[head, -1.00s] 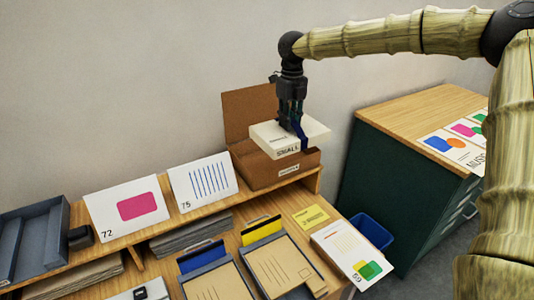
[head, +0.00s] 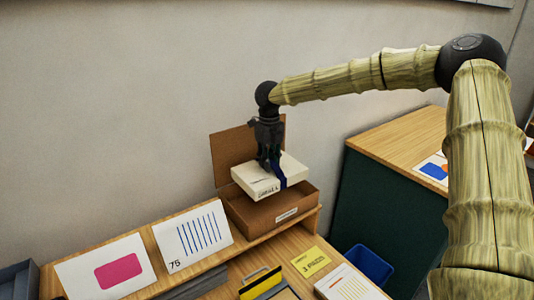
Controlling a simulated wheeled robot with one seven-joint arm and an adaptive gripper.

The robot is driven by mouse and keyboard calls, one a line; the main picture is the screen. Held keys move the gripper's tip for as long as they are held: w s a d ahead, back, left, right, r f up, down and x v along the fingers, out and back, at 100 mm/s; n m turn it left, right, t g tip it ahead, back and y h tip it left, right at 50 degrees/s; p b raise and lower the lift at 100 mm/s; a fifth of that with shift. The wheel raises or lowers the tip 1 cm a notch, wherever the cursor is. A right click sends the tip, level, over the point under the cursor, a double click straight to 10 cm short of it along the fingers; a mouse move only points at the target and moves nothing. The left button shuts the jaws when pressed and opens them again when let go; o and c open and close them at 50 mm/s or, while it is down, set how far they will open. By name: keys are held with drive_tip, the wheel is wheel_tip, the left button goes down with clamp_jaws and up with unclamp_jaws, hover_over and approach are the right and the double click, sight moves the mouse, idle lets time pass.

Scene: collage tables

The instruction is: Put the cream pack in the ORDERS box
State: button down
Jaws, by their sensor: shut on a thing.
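The cream pack (head: 248,183) is a flat cream block with dark lettering on its front side, in the head view. My gripper (head: 271,178) points down and is shut on it. The pack is over the open brown ORDERS box (head: 268,213), which has a raised lid (head: 231,151) at the back and a small white label (head: 286,215) on its front. The label is too small to read surely. The pack covers much of the box's opening, and I cannot tell how far it is above the rim.
The box stands on a raised wooden shelf. Left of it are a card with blue stripes (head: 196,238) and a card with a pink patch (head: 108,268). A yellow card (head: 311,260) and a blue bin (head: 369,265) are in front. A green cabinet (head: 378,207) stands right.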

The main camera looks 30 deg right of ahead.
wheel_tip(320, 180, down, 10)
drive_tip(key=p, duration=0.3)
drive_tip(key=shift+a+r, duration=0.1)
drive_tip(key=shift+w+f+p, duration=0.1)
drive_tip(key=shift+f+p, duration=0.4)
drive_tip(key=shift+f, duration=0.75)
drive_tip(key=c, duration=1.6)
unclamp_jaws()
drive_tip(key=shift+f, duration=0.15)
drive_tip(key=shift+c, duration=0.2)
drive_tip(key=o, duration=0.4)
drive_tip(key=shift+c, duration=0.2)
drive_tip(key=shift+r, duration=0.2)
wheel_tip(320, 180, up, 12)
drive_tip(key=b, duration=0.4)
drive_tip(key=shift+b, duration=0.35)
